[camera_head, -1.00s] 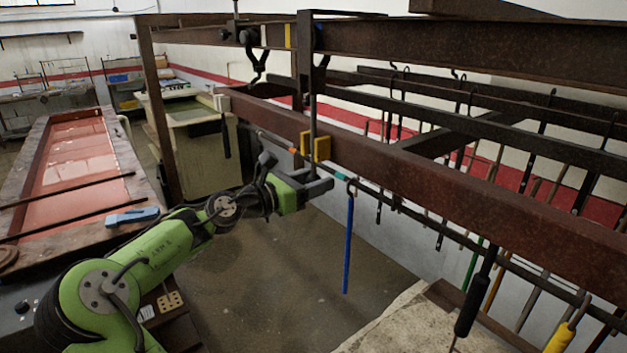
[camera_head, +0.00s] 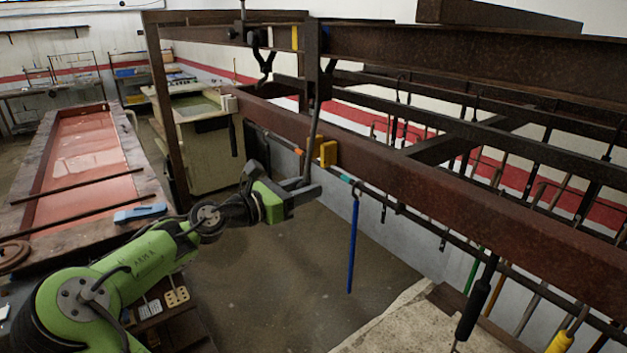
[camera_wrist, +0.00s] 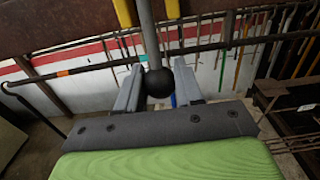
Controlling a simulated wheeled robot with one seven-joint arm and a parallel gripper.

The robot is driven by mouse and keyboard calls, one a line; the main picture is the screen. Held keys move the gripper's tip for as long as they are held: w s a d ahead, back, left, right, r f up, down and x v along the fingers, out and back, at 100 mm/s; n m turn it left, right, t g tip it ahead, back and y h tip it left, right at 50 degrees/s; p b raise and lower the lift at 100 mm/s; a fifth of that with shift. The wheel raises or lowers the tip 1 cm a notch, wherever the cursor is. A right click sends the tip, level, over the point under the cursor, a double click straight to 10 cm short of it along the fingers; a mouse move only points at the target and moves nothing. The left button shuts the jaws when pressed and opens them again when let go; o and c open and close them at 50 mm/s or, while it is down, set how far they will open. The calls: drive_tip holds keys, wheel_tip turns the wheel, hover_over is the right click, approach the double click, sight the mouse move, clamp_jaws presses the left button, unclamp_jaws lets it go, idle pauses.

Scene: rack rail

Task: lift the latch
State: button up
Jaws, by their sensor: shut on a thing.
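A grey lever rod (camera_head: 313,140), which looks like the latch, hangs from the upper beam past the front of the lower rusty beam. It is tilted, its lower end to the left of the yellow bracket (camera_head: 327,154). My gripper (camera_head: 308,189) is at the rod's lower end. In the wrist view the rod (camera_wrist: 147,35) ends in a black ball (camera_wrist: 158,83), which sits between the two grey fingers of my gripper (camera_wrist: 157,92), shut on it. Two yellow prongs (camera_wrist: 122,12) show either side of the rod there; the rod looks apart from the bracket.
The lower rusty beam (camera_head: 440,185) runs close beside my gripper. A blue rod (camera_head: 352,245) hangs to its right, and several tools hang on rails behind. A red-topped table (camera_head: 85,160) stands at the left. Open floor (camera_head: 270,290) lies below my gripper.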

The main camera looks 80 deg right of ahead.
drive_tip(key=w+a+r+p, duration=0.1)
drive_tip(key=w+a+p, duration=0.1)
drive_tip(key=p, duration=0.1)
drive_tip(key=shift+w+a+r, duration=0.25)
drive_tip(key=shift+a+r, duration=0.1)
drive_tip(key=shift+r, duration=0.05)
drive_tip(key=shift+w+a, duration=0.25)
drive_tip(key=shift+a, duration=0.05)
drive_tip(key=w+a+r, duration=0.5)
drive_tip(key=a+r, duration=0.1)
drive_tip(key=r, duration=0.2)
drive_tip(key=shift+w+a, duration=0.3)
drive_tip(key=shift+w, duration=0.1)
drive_tip(key=shift+o, duration=0.5)
drive_tip(key=shift+r, duration=0.55)
drive_tip(key=o, duration=0.8)
drive_tip(key=shift+w+a+f, duration=0.1)
drive_tip(key=shift+a+f, duration=0.05)
drive_tip(key=shift+v, duration=3.55)
